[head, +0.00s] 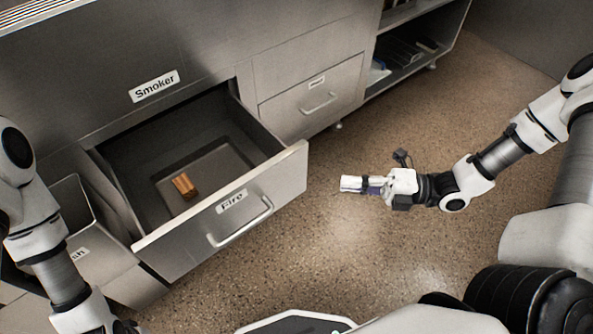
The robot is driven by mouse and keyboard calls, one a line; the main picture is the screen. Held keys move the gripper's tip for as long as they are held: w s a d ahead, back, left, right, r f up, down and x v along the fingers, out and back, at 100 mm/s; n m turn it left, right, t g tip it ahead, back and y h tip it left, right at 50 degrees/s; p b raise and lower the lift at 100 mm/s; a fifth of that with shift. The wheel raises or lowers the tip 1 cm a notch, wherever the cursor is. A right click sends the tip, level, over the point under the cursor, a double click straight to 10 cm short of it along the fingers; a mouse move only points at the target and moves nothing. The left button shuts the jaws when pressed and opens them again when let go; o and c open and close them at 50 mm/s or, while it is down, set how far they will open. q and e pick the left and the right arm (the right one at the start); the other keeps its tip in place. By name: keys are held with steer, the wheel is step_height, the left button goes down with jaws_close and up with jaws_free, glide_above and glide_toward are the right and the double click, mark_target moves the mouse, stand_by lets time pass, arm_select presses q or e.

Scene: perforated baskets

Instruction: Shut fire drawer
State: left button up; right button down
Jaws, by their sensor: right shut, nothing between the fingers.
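The fire drawer (285,181) is a grey metal drawer with a label reading "Fire" and a bar handle (241,224) on its front. It stands pulled out from the cabinet, with its inside showing. A small stack of brown wood pieces (184,186) lies inside it. My right gripper (345,184) is shut and empty, to the right of the drawer front and apart from it, pointing left toward it. My left arm comes in at the lower left, and its gripper is out of the picture.
The cabinet front above carries a "Smoker" label (155,86). A shut drawer (312,101) with a handle is to the right, beside an open shelf unit (411,54). A grey bin (72,208) stands left of the fire drawer. The speckled floor (350,250) is clear around my right gripper.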

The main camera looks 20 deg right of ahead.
steer(key=b, duration=0.6)
glide_toward(275, 165)
steer(key=s+a, duration=0.1)
steer(key=a, duration=0.3)
steer(key=w, duration=0.1)
steer(key=w+a+b, duration=0.1)
steer(key=w, duration=0.1)
steer(key=shift+w+a, duration=0.1)
steer(key=shift+a, duration=0.1)
arm_select(q)
step_height(275, 165, down, 7)
arm_select(e)
steer(key=shift+w+r, duration=0.15)
steer(key=shift+w, duration=0.15)
steer(key=shift+a, duration=0.1)
